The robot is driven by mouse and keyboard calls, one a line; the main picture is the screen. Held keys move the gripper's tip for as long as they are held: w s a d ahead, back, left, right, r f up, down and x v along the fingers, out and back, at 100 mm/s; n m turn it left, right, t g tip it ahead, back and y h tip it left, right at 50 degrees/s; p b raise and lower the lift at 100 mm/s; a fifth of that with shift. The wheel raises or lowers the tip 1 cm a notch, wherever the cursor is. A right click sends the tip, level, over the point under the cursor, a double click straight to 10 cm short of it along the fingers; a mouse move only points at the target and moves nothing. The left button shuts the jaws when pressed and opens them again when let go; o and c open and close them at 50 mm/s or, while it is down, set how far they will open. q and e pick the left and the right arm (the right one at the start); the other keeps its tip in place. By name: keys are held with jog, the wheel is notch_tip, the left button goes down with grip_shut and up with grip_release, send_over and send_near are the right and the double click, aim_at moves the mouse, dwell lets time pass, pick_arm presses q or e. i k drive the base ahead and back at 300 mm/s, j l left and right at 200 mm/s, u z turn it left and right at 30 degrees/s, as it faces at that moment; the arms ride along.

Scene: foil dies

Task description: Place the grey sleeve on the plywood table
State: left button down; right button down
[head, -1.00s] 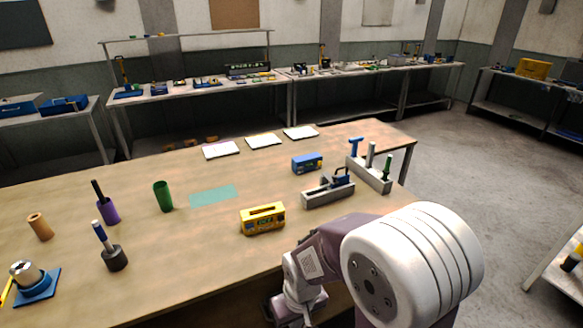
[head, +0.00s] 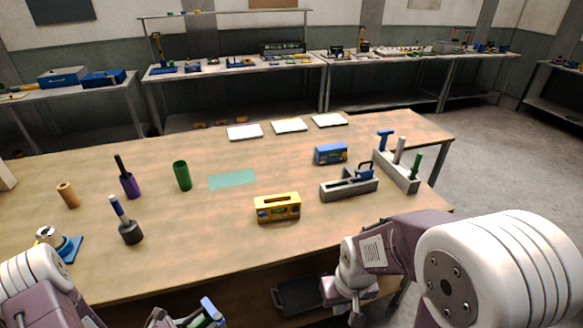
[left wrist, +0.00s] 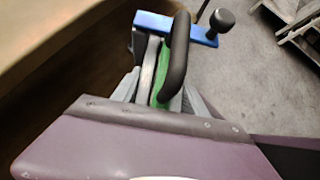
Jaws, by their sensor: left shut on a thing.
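A dark grey sleeve (head: 131,233) stands on the plywood table (head: 190,245) at the near left, with a blue-handled tool (head: 118,209) upright in it. My left gripper (head: 205,316) is low at the bottom edge of the head view, in front of the table and apart from the sleeve. In the left wrist view, the left gripper (left wrist: 158,85) is shut on a tool with a blue bar (left wrist: 178,27), a black curved handle (left wrist: 178,55) and a green part. My right gripper (head: 352,300) is low before the table's front edge; its fingertips are not clear.
A purple sleeve (head: 131,187), a green sleeve (head: 182,177) and a tan sleeve (head: 68,195) stand nearby. A teal patch (head: 232,179) lies bare mid-table. A yellow box (head: 278,207), a blue box (head: 330,154) and a grey rack (head: 400,171) stand to the right.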

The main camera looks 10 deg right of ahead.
aim_at(398, 128)
jog(key=i+l+z, duration=0.15)
jog(key=l+z, duration=0.35)
jog(key=i+l+z, duration=0.2)
jog(key=l+z, duration=0.25)
jog(key=i+l+z, duration=0.25)
jog(key=z, duration=0.25)
jog(key=i+l+z, duration=0.2)
jog(key=z, duration=0.3)
jog(key=i+l+z, duration=0.3)
jog(key=i, duration=0.45)
jog(key=i+z, duration=0.3)
jog(key=i, duration=0.4)
jog(key=i+j+u, duration=0.1)
jog(key=i+u, duration=0.5)
jog(key=u, duration=0.2)
jog(key=i+u, duration=0.4)
jog(key=i+l+u, duration=0.15)
jog(key=u, duration=0.3)
jog(key=i+j+u, duration=0.4)
jog(key=i+u, duration=0.35)
jog(key=i, duration=0.3)
